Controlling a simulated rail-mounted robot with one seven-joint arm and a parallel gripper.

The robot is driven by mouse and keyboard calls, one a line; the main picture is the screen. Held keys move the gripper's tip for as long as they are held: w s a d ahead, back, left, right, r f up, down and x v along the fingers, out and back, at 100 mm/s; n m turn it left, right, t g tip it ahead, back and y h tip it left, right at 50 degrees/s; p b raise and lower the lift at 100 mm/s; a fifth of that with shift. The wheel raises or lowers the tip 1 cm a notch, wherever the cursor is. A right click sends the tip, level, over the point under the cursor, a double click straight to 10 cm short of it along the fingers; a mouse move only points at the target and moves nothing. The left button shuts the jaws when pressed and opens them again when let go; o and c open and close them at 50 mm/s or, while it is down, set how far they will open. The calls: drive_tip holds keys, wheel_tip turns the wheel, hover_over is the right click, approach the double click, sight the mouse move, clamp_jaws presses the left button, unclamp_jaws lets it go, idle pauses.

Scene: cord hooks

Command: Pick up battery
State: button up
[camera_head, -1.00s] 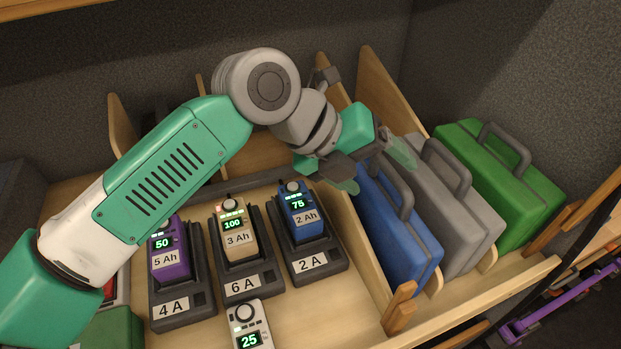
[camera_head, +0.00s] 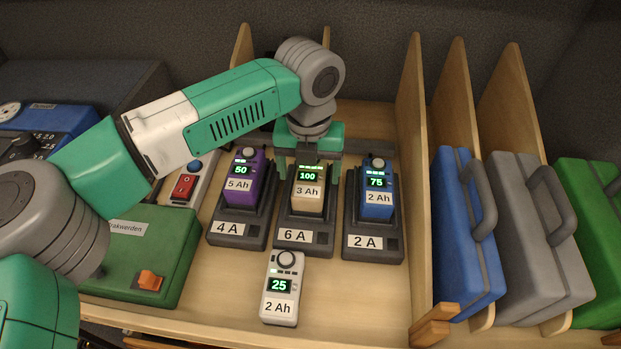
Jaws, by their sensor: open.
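Several batteries are in view, and the task does not say which one is meant. A purple battery (camera_head: 240,180) reading 50 sits in the 4 A charger (camera_head: 228,229). A beige battery (camera_head: 308,191) reading 100 sits in the 6 A charger (camera_head: 294,237). A blue battery (camera_head: 378,196) reading 75 sits in the 2 A charger (camera_head: 363,243). A white battery (camera_head: 281,297) reading 25 lies loose in front of the chargers. My gripper (camera_head: 309,171) points down, open, at the beige battery's upper end, one finger on each side. Contact cannot be told.
A green case (camera_head: 137,262) and a power strip with a red switch (camera_head: 185,186) lie left of the chargers. A wooden divider (camera_head: 413,150) stands on the right, with blue (camera_head: 459,256), grey (camera_head: 530,260) and green (camera_head: 597,220) cases beyond. Bare shelf (camera_head: 360,300) lies front right.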

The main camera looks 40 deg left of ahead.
sight(310, 175)
drive_tip(key=shift+f, duration=0.95)
drive_tip(key=shift+d, duration=0.1)
drive_tip(key=c, duration=1.4)
wheel_tip(310, 175, up, 10)
drive_tip(key=shift+r+b, duration=0.1)
drive_tip(key=shift+b, duration=0.6)
